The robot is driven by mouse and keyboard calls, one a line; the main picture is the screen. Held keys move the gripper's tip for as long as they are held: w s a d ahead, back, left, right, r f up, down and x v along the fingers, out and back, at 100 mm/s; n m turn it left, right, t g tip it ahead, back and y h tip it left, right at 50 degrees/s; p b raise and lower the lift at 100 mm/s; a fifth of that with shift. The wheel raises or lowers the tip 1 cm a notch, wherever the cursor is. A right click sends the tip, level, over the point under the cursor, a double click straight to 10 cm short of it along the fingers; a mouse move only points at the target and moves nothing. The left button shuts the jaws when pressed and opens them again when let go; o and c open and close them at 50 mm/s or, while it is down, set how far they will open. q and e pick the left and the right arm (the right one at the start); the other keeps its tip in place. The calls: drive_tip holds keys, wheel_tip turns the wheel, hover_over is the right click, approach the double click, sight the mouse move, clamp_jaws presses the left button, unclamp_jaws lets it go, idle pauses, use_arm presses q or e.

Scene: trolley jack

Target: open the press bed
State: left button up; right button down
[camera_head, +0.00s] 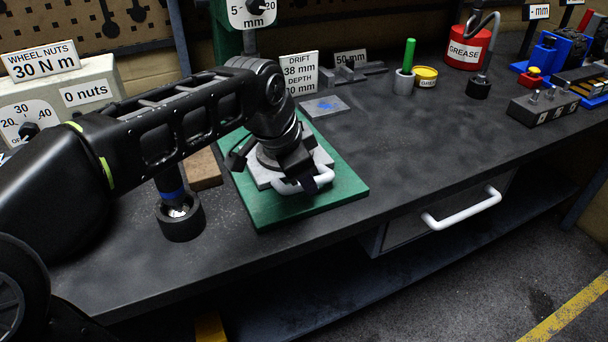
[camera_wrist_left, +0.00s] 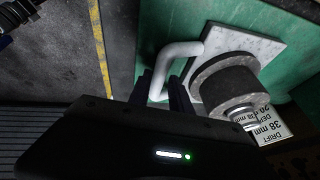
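The press bed is a light grey sliding plate (camera_head: 322,160) with a white bar handle (camera_head: 290,187) at its front, on a green base (camera_head: 345,190). My left gripper (camera_head: 305,178) reaches down over the plate from the left, at the handle. In the left wrist view, its two dark fingers (camera_wrist_left: 166,92) stand on either side of the white handle (camera_wrist_left: 178,52) and appear closed against it. A dark round block (camera_wrist_left: 228,85) sits on the grey plate beside the fingers. My arm hides part of the plate in the head view. My right gripper is not in view.
A dark cup-shaped part (camera_head: 180,222) stands on the bench left of the base. A drawer with a white handle (camera_head: 462,210) is in the bench front. Signs, a grease can (camera_head: 467,47) and small tools stand behind. The bench to the right is largely clear.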

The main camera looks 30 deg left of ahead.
use_arm(q)
drive_tip(key=shift+o, duration=1.4)
drive_tip(key=v, duration=0.7)
drive_tip(key=shift+r+p, duration=0.3)
drive_tip(key=shift+r, duration=0.1)
drive_tip(key=shift+s, duration=0.1)
